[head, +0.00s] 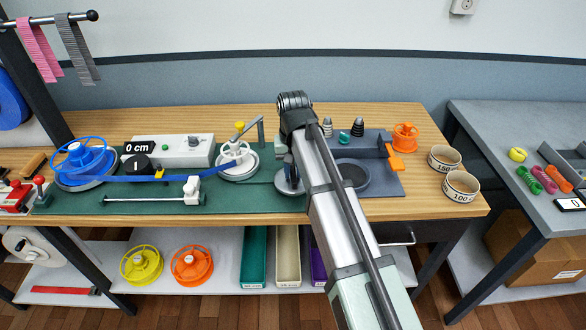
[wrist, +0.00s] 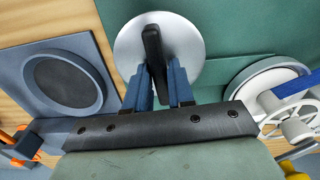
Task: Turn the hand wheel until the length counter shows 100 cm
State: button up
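The length counter (head: 139,148) reads 0 cm in the head view. A silver disc with a black bar handle, which looks like the hand wheel (wrist: 190,35), is at the top middle of the wrist view; in the head view it is partly hidden behind my arm (head: 285,184). My gripper (wrist: 160,72) is at this wheel, with one blue finger on each side of the black bar. The fingers stand close to the bar; whether they press on it is not clear. A blue strap (head: 190,176) runs from the blue reel (head: 86,160) to the white spoked roller (head: 237,160).
A grey tray with a round dish (head: 354,176) lies right of the wheel. Two white cups (head: 460,187) and an orange spool (head: 405,137) stand further right. Yellow and orange reels (head: 192,265) lie on the lower shelf.

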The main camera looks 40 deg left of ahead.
grip_shut()
